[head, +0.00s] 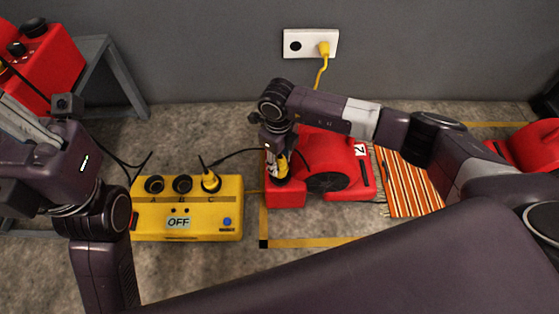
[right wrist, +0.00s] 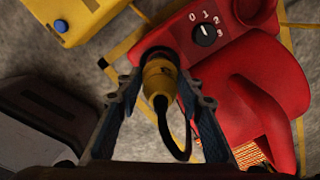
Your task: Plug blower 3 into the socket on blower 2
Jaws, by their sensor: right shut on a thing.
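Blower 2 (head: 340,155) is the red machine on the floor with a white label. The right wrist view shows its dial (right wrist: 204,35) marked 0 to 3 and its dark round socket (right wrist: 158,52). My right gripper (head: 279,168) is shut on a yellow plug (right wrist: 158,80) with a black cable (right wrist: 172,143). The plug's front end is at the socket; I cannot tell how deep it sits. Another red blower (head: 538,146) is cut off at the right edge; its number is hidden. My left gripper (head: 28,120) is at the left, its fingertips unclear.
A yellow power box (head: 190,228) reads OFF, with sockets A, B and C; a yellow plug (head: 211,181) stands in C. A wall outlet (head: 298,44) holds another yellow plug. A red machine (head: 45,62) stands on a grey stand. A striped rug (head: 405,187) lies right of blower 2.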

